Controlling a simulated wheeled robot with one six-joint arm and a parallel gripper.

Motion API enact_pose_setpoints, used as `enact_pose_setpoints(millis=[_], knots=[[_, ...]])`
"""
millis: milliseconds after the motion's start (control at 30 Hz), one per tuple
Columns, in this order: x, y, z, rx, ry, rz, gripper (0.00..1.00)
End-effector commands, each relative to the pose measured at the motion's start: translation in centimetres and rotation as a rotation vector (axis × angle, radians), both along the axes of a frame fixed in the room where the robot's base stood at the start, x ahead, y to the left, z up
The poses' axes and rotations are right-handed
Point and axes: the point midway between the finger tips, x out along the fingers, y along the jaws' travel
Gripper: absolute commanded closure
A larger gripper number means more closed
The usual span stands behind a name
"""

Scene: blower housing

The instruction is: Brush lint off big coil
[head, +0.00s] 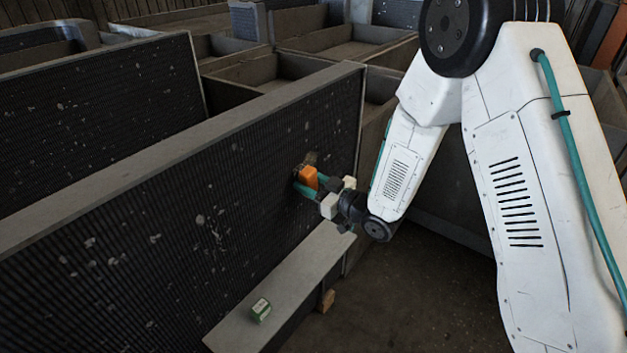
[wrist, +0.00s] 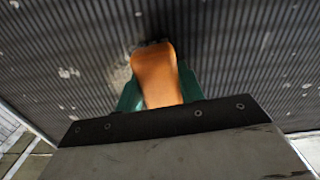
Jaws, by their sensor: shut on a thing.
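The big coil (head: 150,215) is a large dark finned panel in a grey frame, with pale lint specks scattered over its face. Lint shows at its lower left and middle, and a few specks sit near its right end. My gripper (head: 305,184) is shut on an orange-handled brush (head: 308,176) near the right part of the coil. In the wrist view the orange handle (wrist: 157,75) sits between the green fingers, its far end against or very near the fins. A tan patch (wrist: 120,75) shows beside it; I cannot tell whether it is bristles or lint.
A grey ledge (head: 285,290) runs below the coil and bears a small green-and-white box (head: 261,310). A wooden block (head: 326,300) is beside the ledge. Another finned panel (head: 100,110) stands behind. Open grey bins (head: 270,70) fill the back. Floor at lower right is clear.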

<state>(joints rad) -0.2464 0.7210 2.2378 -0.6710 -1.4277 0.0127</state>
Motion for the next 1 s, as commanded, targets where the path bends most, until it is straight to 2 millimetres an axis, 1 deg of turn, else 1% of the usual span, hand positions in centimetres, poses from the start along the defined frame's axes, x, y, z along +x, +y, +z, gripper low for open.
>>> enact_pose_setpoints(millis=[300,467,800,1000], knots=[[0.0,-0.1,2.0,0.0,0.0,-0.002,0.83],[0.4,-0.3,2.0,0.0,0.0,-0.002,0.83],[2.8,-1.9,2.0,0.0,0.0,-0.002,0.83],[3.5,-2.3,2.0,0.0,-0.001,-0.001,0.83]])
